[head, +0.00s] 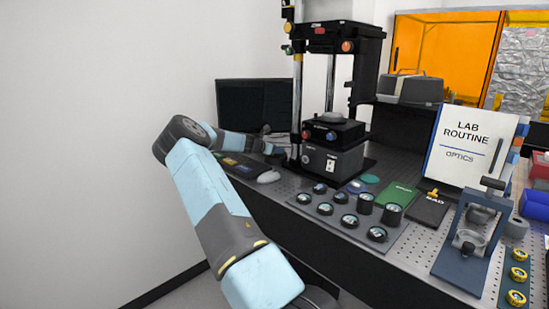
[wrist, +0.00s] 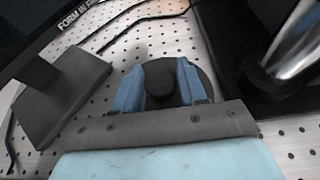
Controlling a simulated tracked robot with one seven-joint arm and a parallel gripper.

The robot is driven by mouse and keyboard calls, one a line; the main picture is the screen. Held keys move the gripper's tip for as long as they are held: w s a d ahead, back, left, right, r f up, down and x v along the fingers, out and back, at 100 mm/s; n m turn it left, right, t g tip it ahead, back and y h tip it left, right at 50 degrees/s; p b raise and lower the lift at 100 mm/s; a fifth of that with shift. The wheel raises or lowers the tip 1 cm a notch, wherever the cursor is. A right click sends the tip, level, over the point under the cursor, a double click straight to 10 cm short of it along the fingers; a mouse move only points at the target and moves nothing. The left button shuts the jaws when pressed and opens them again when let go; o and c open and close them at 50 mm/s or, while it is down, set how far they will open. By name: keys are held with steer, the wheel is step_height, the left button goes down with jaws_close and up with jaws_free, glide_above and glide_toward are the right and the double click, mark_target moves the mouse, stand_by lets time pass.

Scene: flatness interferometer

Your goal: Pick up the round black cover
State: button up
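The round black cover (wrist: 203,82) shows in the wrist view as a flat dark disc with a raised round knob (wrist: 160,82) on top. My gripper (wrist: 160,72) has its two blue fingers apart, one on each side of the knob. A narrow dark gap seems to show between the knob and each finger. Part of the disc is hidden behind the fingers and gripper body. In the head view my gripper (head: 270,149) is low over the bench, left of the black instrument (head: 331,160). I cannot make out the cover there.
A monitor (head: 252,105) stands behind my gripper; its stand foot (wrist: 62,105) is at left in the wrist view. A metal column (wrist: 292,50) rises close at right. Several round optics (head: 349,220) lie on a mat further right.

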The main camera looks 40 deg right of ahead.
steer(key=c, duration=0.7)
steer(key=shift+o, duration=0.2)
